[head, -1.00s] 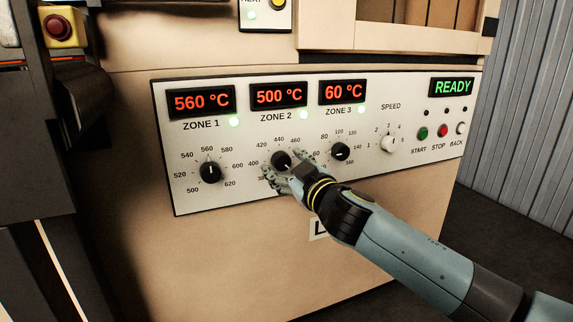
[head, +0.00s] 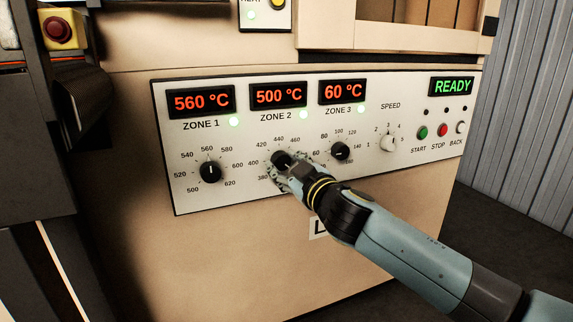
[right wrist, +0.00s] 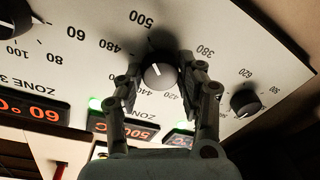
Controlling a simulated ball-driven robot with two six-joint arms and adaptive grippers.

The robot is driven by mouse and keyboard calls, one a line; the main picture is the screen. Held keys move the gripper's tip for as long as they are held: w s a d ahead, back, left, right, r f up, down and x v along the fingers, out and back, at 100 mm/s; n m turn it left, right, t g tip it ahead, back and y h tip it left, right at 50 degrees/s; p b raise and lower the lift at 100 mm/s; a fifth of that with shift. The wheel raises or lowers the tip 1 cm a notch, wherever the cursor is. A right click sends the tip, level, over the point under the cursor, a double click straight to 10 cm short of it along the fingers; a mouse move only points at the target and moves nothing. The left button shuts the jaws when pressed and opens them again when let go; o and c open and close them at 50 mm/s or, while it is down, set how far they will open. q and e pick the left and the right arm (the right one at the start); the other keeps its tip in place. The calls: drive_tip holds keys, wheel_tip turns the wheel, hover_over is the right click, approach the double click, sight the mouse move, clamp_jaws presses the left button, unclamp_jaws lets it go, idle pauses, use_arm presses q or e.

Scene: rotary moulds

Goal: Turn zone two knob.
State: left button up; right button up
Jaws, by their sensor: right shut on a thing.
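The zone two knob (head: 281,159) is a black dial on the white control panel (head: 235,199), under the zone 2 display (head: 279,95), which reads 500 °C. My right gripper (head: 286,165) is at the knob, its fingers shut on it. In the right wrist view the knob (right wrist: 159,75) lies between the two fingertips of the right gripper (right wrist: 159,77). The gripper hides part of the knob and its lower scale in the head view. My left gripper is not in view.
The zone 1 knob (head: 210,172) is to the left, and the zone 3 knob (head: 341,151) and speed knob (head: 388,143) are to the right. Start (head: 423,132), stop (head: 442,130) and back (head: 461,128) buttons sit at the panel's right end. The space before the panel's left part is clear.

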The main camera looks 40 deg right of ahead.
drive_tip(key=n+p, duration=0.3)
drive_tip(key=n, duration=0.3)
drive_tip(key=shift+r+g, duration=0.15)
drive_tip(key=shift+g, duration=0.15)
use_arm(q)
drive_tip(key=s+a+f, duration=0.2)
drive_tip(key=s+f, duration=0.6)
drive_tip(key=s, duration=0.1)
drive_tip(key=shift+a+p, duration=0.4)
use_arm(e)
drive_tip(key=shift+n, duration=1)
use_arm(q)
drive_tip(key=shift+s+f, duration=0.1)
use_arm(e)
drive_tip(key=o, duration=1.1)
drive_tip(key=shift+o, duration=0.2)
drive_tip(key=shift+s, duration=0.1)
drive_tip(key=s+a, duration=0.2)
drive_tip(key=s, duration=0.9)
drive_tip(key=shift+s+r, duration=0.25)
drive_tip(key=shift+s, duration=0.05)
drive_tip(key=shift+a+r, duration=0.1)
